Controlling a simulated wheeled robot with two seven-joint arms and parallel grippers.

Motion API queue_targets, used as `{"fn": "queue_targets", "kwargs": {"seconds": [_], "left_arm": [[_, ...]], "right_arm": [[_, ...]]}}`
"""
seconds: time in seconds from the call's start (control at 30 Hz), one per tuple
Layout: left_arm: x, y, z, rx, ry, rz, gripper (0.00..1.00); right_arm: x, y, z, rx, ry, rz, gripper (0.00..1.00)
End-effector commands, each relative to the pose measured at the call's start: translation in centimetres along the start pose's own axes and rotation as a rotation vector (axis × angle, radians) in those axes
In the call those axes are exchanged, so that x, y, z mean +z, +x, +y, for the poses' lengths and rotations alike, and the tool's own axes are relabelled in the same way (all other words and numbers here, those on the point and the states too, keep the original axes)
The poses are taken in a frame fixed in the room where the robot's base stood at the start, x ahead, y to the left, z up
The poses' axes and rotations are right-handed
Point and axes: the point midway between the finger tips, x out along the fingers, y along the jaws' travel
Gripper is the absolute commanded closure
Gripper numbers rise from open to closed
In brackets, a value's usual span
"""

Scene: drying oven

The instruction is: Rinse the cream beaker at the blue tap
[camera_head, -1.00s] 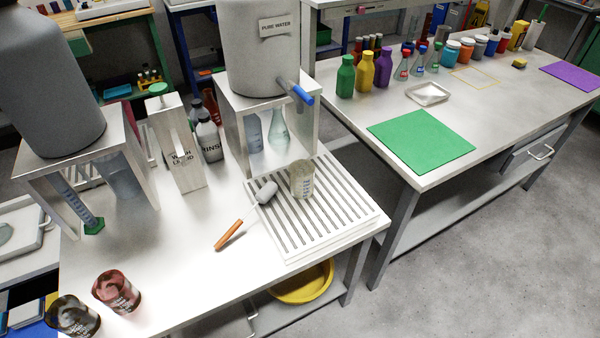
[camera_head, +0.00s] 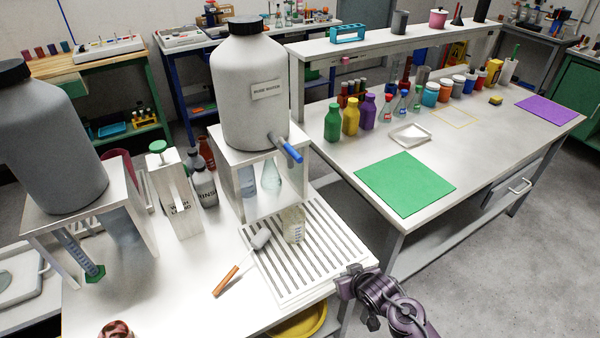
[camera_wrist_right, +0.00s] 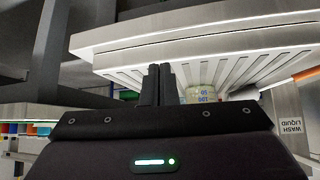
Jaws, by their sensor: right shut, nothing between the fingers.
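The cream beaker (camera_head: 294,224) stands upright on the white slatted drain rack (camera_head: 345,246). It also shows partly behind my fingers in the right wrist view (camera_wrist_right: 203,94). The blue tap (camera_head: 292,153) sticks out from the pure water tank (camera_head: 247,100), above and beyond the beaker. My right gripper (camera_head: 346,282) is at the rack's front right edge, apart from the beaker. Its fingers (camera_wrist_right: 158,84) are together and hold nothing. My left gripper is not in view.
A brush with an orange handle (camera_head: 226,280) lies at the rack's left edge. A wash liquid box (camera_head: 173,195) and bottles stand behind it. A green mat (camera_head: 405,184) lies on the neighbouring bench, across a gap. A red-brown beaker (camera_head: 115,329) is cut off at the bottom edge.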

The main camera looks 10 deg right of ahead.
Motion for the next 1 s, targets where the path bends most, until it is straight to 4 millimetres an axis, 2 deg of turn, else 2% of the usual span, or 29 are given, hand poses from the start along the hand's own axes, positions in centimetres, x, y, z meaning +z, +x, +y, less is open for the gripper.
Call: {"fn": "queue_targets", "kwargs": {"seconds": [0.03,0.07,0.1,0.17,0.2,0.3,0.4,0.5,0.6,0.7,1.0], "left_arm": [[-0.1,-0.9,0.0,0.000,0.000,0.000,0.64],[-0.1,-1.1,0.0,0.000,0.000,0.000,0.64],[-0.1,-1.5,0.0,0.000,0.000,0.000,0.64],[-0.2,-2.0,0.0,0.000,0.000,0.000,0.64],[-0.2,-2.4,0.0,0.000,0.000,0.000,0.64],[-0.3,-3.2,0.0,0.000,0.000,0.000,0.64],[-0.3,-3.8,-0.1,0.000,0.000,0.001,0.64],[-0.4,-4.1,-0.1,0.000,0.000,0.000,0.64],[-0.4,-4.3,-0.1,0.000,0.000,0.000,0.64],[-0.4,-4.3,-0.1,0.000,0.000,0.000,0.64],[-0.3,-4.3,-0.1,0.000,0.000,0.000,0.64]], "right_arm": [[-4.5,-1.9,0.2,-0.004,-0.008,0.070,1.00],[-6.8,-2.9,0.2,-0.010,-0.010,0.109,1.00],[-9.9,-4.4,0.2,-0.020,-0.012,0.164,1.00],[-14.3,-6.9,-0.1,-0.038,-0.019,0.244,1.00],[-17.1,-8.7,-0.4,-0.052,-0.023,0.297,1.00],[-23.1,-13.3,-1.4,-0.093,-0.040,0.415,1.00],[-27.1,-17.2,-2.5,-0.129,-0.058,0.502,1.00],[-29.6,-20.1,-3.5,-0.160,-0.072,0.561,1.00],[-30.7,-21.7,-4.1,-0.179,-0.081,0.591,1.00],[-31.1,-22.3,-4.3,-0.186,-0.083,0.601,1.00],[-31.1,-22.2,-4.3,-0.185,-0.081,0.601,1.00]]}}
